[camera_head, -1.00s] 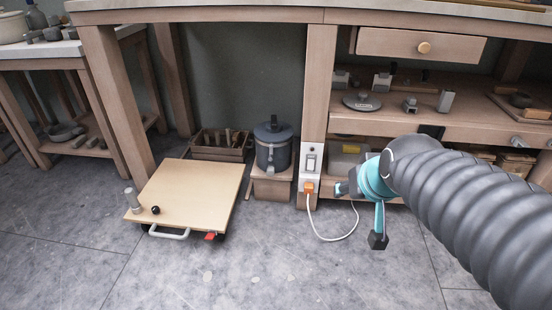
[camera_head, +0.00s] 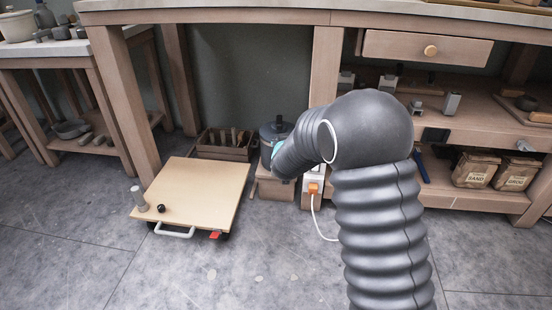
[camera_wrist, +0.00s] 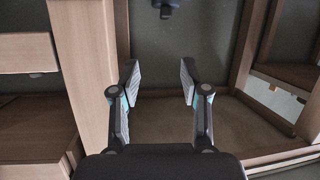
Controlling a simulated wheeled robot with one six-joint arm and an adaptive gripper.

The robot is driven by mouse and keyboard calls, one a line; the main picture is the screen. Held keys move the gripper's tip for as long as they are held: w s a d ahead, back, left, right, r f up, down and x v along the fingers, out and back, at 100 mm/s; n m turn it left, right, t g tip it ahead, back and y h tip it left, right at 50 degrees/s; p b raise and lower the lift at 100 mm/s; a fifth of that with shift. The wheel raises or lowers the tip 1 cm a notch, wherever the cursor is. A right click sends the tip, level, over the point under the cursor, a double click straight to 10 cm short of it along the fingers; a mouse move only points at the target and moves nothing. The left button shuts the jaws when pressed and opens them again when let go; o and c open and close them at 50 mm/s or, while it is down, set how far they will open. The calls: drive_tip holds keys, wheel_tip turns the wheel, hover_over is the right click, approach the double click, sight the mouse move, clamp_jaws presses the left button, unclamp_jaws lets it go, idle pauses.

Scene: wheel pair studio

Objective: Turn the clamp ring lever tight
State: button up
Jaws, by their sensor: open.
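A dark grey lidded pot (camera_head: 270,132) stands on a wooden block (camera_head: 272,187) under the bench in the head view. My arm covers much of its right side. I cannot make out the clamp ring lever on it. My gripper (camera_wrist: 158,80) shows in the wrist view with its two fingers apart and nothing between them. A small dark object (camera_wrist: 165,8) is cut off at the top edge there, ahead of the fingertips; I cannot tell what it is.
A bench post with a switch box and orange plug (camera_head: 314,188) stands right of the pot, with a white cable hanging to the floor. A low wheeled board (camera_head: 195,192) and a wooden crate (camera_head: 222,145) stand to the left. The floor in front is clear.

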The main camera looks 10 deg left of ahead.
drive_tip(key=w+a+f+t+h, duration=0.1)
drive_tip(key=a+f+t+h, duration=0.15)
drive_tip(key=f, duration=0.75)
drive_tip(key=a+f+t+h, duration=0.1)
drive_tip(key=a+f, duration=0.3)
drive_tip(key=f, duration=0.5)
drive_tip(key=w, duration=0.4)
drive_tip(key=w+d, duration=0.1)
drive_tip(key=w, duration=0.4)
drive_tip(key=w+d+b, duration=0.1)
drive_tip(key=w, duration=0.4)
drive_tip(key=shift+f, duration=0.15)
clamp_jaws()
